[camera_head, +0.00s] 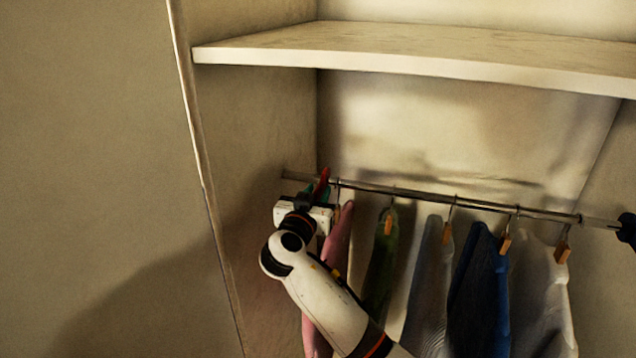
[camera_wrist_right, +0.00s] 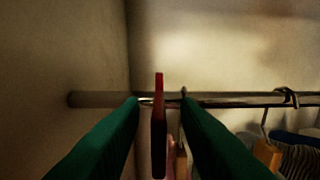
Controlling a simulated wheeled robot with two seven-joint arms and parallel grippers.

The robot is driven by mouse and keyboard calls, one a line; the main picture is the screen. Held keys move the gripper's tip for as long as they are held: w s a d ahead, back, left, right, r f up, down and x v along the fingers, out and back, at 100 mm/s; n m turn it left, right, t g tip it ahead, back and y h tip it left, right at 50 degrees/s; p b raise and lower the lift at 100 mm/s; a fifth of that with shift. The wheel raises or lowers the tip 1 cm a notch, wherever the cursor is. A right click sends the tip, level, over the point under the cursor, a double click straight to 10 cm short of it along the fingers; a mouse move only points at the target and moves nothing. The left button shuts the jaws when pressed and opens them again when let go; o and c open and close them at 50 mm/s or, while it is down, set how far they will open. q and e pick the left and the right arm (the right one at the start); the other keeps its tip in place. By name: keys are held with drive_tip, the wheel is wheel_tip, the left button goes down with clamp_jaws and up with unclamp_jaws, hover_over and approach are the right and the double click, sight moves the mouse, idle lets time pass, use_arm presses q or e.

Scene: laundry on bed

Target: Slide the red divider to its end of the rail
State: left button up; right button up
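The red divider (camera_head: 324,175) is on the metal rail (camera_head: 430,195) near its left end, to the left of the hanging clothes. In the right wrist view the divider (camera_wrist_right: 159,130) appears edge-on as a narrow upright plate. My right gripper (camera_head: 317,188) is at the rail around the divider, partly hidden by its own wrist. In the right wrist view its two green fingers (camera_wrist_right: 161,100) are apart, one on each side of the divider, with a gap visible on both sides. A short stretch of bare rail shows left of the divider. My left gripper is not in view.
A pink garment (camera_head: 341,238) hangs just right of my right gripper. Green (camera_head: 381,265), grey, blue and pale garments hang further right on wooden hangers. A shelf (camera_head: 420,66) spans above the rail. A dark object (camera_head: 627,230) is at the rail's right end.

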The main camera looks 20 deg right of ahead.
drive_tip(key=shift+w+d, duration=0.2)
drive_tip(key=shift+w, duration=0.15)
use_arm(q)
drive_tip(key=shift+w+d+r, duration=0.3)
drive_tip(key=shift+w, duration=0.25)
use_arm(e)
drive_tip(key=shift+w, duration=0.1)
drive_tip(key=shift+d, duration=0.1)
clamp_jaws()
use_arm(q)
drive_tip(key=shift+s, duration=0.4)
